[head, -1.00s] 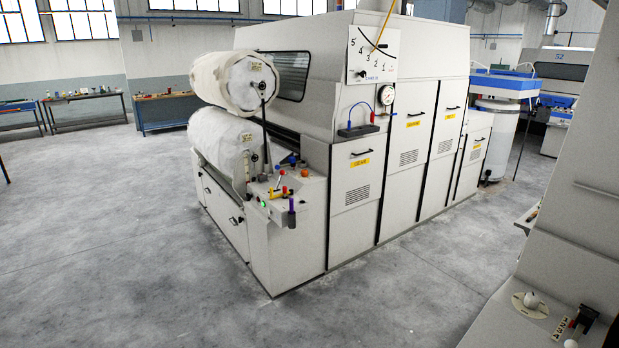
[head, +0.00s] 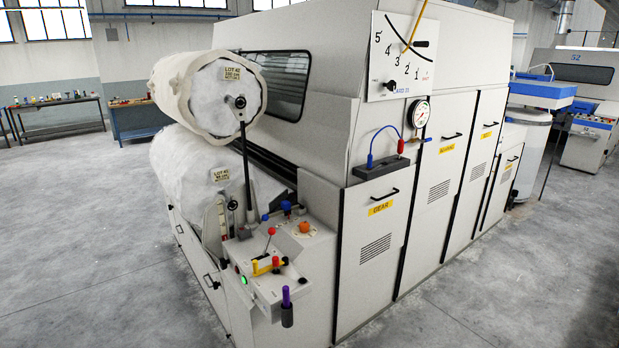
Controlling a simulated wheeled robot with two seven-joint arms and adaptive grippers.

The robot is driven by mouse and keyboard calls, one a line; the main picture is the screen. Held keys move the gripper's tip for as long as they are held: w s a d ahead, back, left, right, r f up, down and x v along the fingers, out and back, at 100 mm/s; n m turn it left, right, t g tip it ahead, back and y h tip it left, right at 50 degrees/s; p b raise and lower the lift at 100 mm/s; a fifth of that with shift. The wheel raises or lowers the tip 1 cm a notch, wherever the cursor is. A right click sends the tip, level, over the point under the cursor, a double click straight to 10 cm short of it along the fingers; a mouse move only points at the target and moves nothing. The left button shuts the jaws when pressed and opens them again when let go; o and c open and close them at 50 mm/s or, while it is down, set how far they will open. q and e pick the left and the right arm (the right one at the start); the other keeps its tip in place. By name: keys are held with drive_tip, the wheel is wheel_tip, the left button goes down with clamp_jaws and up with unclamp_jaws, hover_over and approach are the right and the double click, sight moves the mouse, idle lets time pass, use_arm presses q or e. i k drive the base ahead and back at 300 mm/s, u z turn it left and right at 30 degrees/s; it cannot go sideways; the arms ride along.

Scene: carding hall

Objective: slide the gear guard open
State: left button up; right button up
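The gear guard (head: 374,262) is a pale panel on the near side of the carding machine, in the middle of the head view. It carries a yellow label reading GEAR (head: 380,207), a black bar handle (head: 382,195) near its top and a vent grille lower down. It stands flush with the panels beside it and looks shut. Neither of my grippers shows in the view.
A control console (head: 275,262) with coloured levers juts out left of the guard, below two wrapped rolls (head: 225,95). A black box (head: 383,168) with red and blue leads sits above the guard. Grey floor (head: 480,290) lies clear to the right.

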sight(375, 218)
drive_tip(key=i, duration=1)
drive_tip(key=z, duration=1.4)
drive_tip(key=i, duration=2.35)
drive_tip(key=u, duration=0.55)
